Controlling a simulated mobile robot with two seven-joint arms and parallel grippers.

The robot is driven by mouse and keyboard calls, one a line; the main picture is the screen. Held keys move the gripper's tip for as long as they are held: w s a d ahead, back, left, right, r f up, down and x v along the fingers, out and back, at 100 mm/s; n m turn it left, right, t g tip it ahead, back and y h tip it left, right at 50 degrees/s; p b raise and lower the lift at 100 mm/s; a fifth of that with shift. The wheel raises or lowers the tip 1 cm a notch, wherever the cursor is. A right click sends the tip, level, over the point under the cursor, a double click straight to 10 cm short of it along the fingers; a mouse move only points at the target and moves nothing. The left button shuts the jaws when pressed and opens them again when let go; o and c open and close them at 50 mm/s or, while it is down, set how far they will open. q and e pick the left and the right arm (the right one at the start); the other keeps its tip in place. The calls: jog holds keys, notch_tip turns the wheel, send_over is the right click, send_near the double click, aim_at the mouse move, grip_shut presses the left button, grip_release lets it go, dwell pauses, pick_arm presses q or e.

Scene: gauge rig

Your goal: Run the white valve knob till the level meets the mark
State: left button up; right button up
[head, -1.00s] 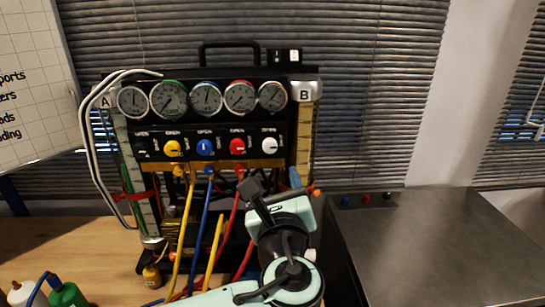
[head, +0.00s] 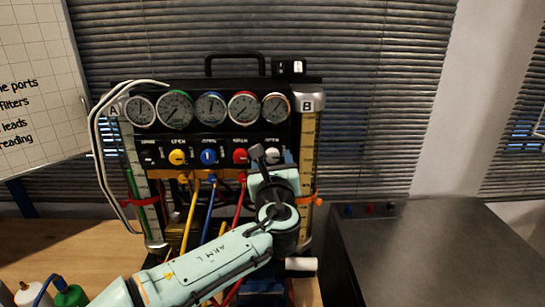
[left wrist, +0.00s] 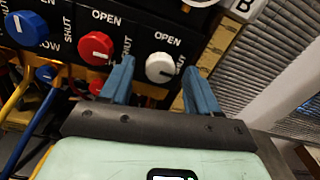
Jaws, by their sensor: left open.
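The white valve knob (head: 272,156) is the rightmost in the knob row on the black panel. In the left wrist view the white knob (left wrist: 160,67) shows between the spread fingers, its pointer toward the right. My left gripper (left wrist: 158,75) is open and empty; its blue fingers flank the knob in the picture, and I cannot tell whether they touch it. In the head view the left gripper (head: 265,160) partly covers the knob. The liquid level is too small to read.
Red (head: 240,156), blue (head: 209,156) and yellow (head: 178,157) knobs sit left of the white one. Several gauges are above. Coloured hoses hang below beside my arm. Bottles (head: 70,296) stand at lower left. A metal bench (head: 430,250) is at right.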

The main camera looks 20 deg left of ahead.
pick_arm(q)
jog(key=shift+w+a, duration=0.3)
jog(key=shift+w, duration=0.25)
jog(key=c, duration=1)
jog(key=n+b, duration=0.3)
jog(key=shift+f+n, duration=0.25)
jog(key=shift+n, duration=0.05)
jog(key=shift+c, duration=0.2)
jog(key=shift+r+n+b, duration=0.2)
jog(key=shift+n+b, duration=0.15)
jog(key=shift+n, duration=0.45)
